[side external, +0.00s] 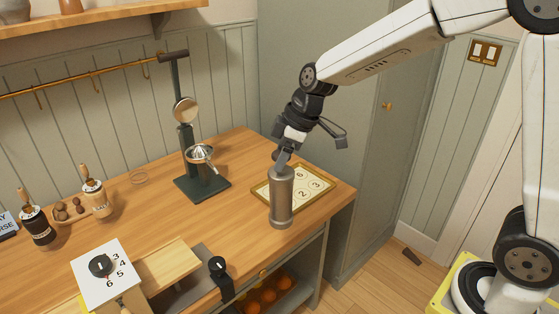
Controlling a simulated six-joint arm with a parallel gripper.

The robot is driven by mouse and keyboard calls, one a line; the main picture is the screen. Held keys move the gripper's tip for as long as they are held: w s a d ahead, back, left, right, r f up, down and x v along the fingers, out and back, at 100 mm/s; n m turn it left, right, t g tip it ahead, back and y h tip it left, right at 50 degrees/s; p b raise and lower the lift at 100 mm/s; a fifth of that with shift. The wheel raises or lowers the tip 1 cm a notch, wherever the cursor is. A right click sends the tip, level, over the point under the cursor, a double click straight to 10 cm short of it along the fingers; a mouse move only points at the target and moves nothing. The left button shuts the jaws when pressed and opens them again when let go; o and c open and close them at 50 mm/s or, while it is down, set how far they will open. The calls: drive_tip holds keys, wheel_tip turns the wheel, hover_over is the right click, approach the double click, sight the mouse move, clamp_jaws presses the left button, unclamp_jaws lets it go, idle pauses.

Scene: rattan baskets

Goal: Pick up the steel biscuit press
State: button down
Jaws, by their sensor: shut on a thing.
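The steel biscuit press (281,198) is a grey upright cylinder near the right front of the wooden counter. My gripper (283,157) comes down from above right and is shut on the press's top end. The fingers partly hide that top end. The press stands upright in front of a framed number board and covers part of it. I cannot tell whether its base touches the counter or is slightly above it.
The framed number board (316,186) lies behind the press. A tall dark-based lever press (203,188) stands to the left. A grey cabinet (345,130) rises behind.

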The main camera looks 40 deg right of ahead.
drive_tip(key=shift+s+r, duration=0.15)
drive_tip(key=shift+s, duration=0.1)
drive_tip(key=shift+d, duration=0.15)
idle(0.4)
